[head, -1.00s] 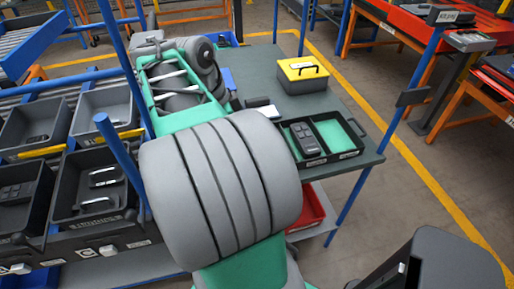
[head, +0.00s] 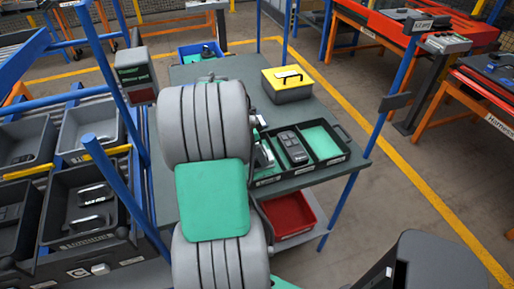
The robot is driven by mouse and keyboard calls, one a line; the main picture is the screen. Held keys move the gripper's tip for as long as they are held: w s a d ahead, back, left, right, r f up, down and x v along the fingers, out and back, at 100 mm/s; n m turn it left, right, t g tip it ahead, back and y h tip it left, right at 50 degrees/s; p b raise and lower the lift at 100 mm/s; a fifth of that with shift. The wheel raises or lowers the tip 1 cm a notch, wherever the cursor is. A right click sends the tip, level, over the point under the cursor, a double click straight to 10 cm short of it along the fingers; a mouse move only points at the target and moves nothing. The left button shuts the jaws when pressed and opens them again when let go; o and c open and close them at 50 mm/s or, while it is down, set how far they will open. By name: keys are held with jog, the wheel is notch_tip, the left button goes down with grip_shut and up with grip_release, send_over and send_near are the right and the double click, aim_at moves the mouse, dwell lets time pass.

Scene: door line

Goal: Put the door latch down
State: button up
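My arm stands in the middle of the head view and hides my gripper, so I cannot see its fingers or anything in them. A black tray (head: 345,157) with compartments lies at the right edge of the grey table (head: 335,108). Its middle compartment holds a dark switch panel (head: 293,147), and its right compartment shows a bare green lining. A silver and dark part (head: 264,156) shows in the left compartment, half hidden by my arm. I cannot tell whether it is the door latch.
A red bin (head: 288,213) sits on the shelf below. Left, a dark bin (head: 70,228) holds silver handles, beside blue posts (head: 112,180).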

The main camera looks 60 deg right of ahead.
jog(key=shift+f, duration=0.25)
jog(key=o, duration=1.9)
jog(key=v, duration=1.2)
jog(key=shift+r, duration=0.2)
